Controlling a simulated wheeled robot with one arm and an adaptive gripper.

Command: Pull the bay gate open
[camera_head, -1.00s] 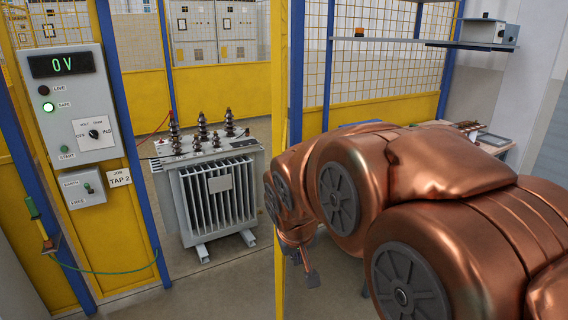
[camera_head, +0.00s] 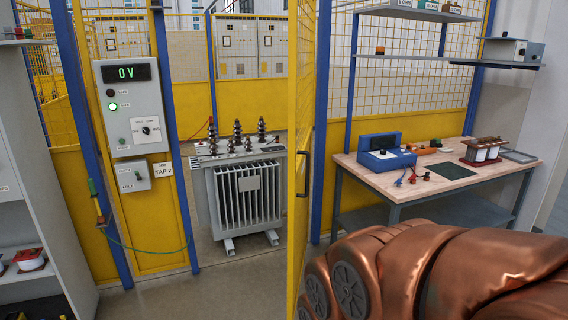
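The bay gate (camera_head: 307,130) has a yellow frame with mesh above and a solid lower panel. It is seen nearly edge-on, with a dark upright handle (camera_head: 302,174) on it. The bay opening to its left is uncovered, and a grey transformer (camera_head: 248,190) with several dark bushings shows inside. My copper-coloured arm fills the lower right and hides the lower part of the gate's right side. My gripper is outside the picture, so its fingers and any contact with the handle cannot be seen.
A control box (camera_head: 130,105) reading 0V with a green lamp lit is on the yellow panel left of the opening. A green cable (camera_head: 150,250) hangs below. A workbench (camera_head: 440,182) with instruments stands right. Shelving (camera_head: 30,190) is far left. Floor before the opening is clear.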

